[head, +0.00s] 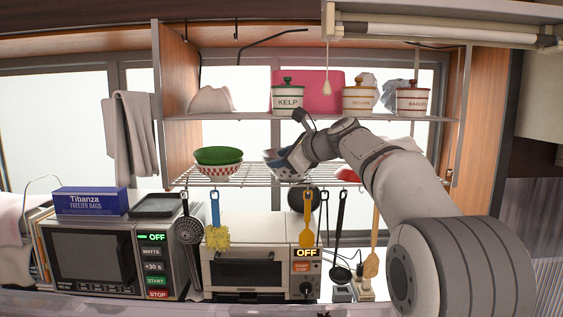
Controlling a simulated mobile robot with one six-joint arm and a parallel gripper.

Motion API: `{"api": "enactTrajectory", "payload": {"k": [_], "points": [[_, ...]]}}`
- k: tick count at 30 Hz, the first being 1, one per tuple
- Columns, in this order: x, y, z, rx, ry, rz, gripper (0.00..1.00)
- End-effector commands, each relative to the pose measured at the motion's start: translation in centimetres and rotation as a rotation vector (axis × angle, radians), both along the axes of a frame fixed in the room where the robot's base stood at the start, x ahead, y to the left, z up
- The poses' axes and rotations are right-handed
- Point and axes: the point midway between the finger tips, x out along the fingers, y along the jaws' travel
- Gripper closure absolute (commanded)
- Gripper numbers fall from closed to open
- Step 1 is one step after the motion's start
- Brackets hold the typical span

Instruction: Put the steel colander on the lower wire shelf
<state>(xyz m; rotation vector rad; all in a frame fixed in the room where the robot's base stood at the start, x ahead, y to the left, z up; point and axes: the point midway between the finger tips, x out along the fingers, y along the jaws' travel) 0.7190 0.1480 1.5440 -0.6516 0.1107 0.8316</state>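A grey, metallic bowl shape (269,154), which looks like the steel colander, shows at the middle of the lower wire shelf (255,179). Most of it is hidden behind my gripper (284,164). My gripper reaches in from the right, just above the shelf wires, and overlaps the bowl's right side in the picture. The fingers are small and partly hidden, so I cannot tell whether they are closed on its rim. I also cannot tell whether the colander rests on the wires or hangs slightly above them.
Green bowls (218,155) in a red-and-white checked bowl (219,173) stand left on the lower shelf. The upper shelf (225,117) holds a KELP jar (288,102) and other canisters. Utensils, including a yellow brush (217,236), hang below. Bare wires lie between the bowls and my gripper.

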Motion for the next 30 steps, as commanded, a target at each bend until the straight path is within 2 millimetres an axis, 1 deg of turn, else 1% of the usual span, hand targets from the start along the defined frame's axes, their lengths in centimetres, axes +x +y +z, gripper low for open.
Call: {"api": "enactTrajectory", "payload": {"k": [3,9,12,15,19,26,29,30], "points": [[-1.7,-1.7,0.6,-0.001,-0.004,-0.003,0.68],[-4.6,-4.5,2.0,-0.001,-0.003,-0.003,0.68],[-5.8,-5.5,2.6,0.000,-0.002,-0.002,0.68],[-6.5,-6.2,3.1,0.000,-0.001,-0.002,0.68],[-7.0,-6.6,3.4,0.000,0.000,0.000,0.68],[-7.1,-6.6,3.4,-0.002,0.000,0.001,0.68],[-7.8,-6.5,2.7,-0.047,-0.010,0.010,0.68],[-8.5,-6.5,1.9,-0.093,-0.018,0.020,0.68]]}}
